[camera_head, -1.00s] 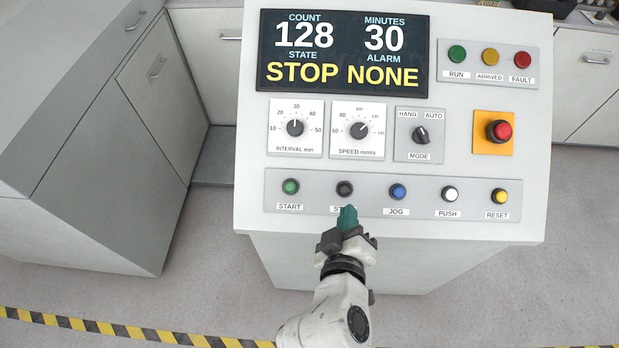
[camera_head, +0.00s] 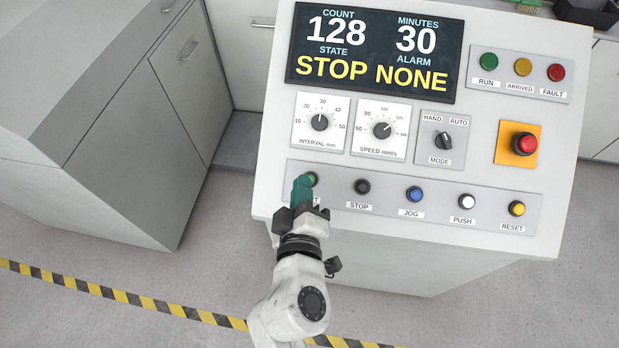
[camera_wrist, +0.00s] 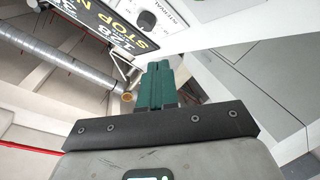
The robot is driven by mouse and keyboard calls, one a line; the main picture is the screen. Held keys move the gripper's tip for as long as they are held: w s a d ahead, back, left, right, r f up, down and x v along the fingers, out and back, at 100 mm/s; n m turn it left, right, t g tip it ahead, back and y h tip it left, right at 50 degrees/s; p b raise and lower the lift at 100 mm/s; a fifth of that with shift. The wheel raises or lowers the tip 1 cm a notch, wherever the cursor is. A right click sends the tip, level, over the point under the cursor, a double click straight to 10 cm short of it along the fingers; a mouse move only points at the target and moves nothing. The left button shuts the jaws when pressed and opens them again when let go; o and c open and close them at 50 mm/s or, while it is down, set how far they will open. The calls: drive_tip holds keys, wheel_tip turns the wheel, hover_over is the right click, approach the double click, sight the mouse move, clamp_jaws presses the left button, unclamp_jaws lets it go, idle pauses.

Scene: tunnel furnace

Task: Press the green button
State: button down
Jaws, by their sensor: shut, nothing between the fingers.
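The green START button (camera_head: 312,179) is at the left end of the button row on the sloped control panel (camera_head: 270,140). My gripper (camera_head: 302,182) is shut and empty, with its green fingers just in front of the button. The fingers cover the button's left part and most of its label. I cannot tell whether they touch it. The display (camera_head: 375,50) reads STOP and NONE. In the wrist view the shut fingers (camera_wrist: 157,70) point up toward the panel, and the green button is not seen there.
To the right in the row are the black STOP (camera_head: 362,186), blue JOG (camera_head: 414,194), white PUSH (camera_head: 467,201) and yellow RESET (camera_head: 517,208) buttons. A red emergency button (camera_head: 525,143) sits above them. A grey cabinet (camera_head: 110,130) stands left.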

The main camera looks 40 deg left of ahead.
drive_tip(key=w+f+b, duration=0.1)
drive_tip(key=f, duration=0.1)
drive_tip(key=w+a+f+b, duration=0.1)
drive_tip(key=b, duration=0.1)
drive_tip(key=w+a+f+b, duration=0.1)
drive_tip(key=f, duration=0.1)
drive_tip(key=shift+w+f, duration=0.1)
drive_tip(key=shift+f, duration=0.2)
drive_tip(key=shift+w+a+f+b, duration=0.25)
drive_tip(key=shift+w+f+b, duration=0.25)
drive_tip(key=shift+f+b, duration=0.25)
idle(1.3)
drive_tip(key=shift+w+a+f+b, duration=0.15)
drive_tip(key=shift+w+f+b, duration=0.05)
drive_tip(key=shift+b, duration=0.3)
drive_tip(key=shift+w+a+f+b, duration=0.1)
drive_tip(key=shift+w+f+b, duration=0.15)
drive_tip(key=shift+f+b, duration=0.25)
idle(0.6)
drive_tip(key=shift+r, duration=0.15)
drive_tip(key=shift+s+d+r+p, duration=0.3)
drive_tip(key=shift+s+r+p, duration=0.15)
drive_tip(key=shift+r+p, duration=0.25)
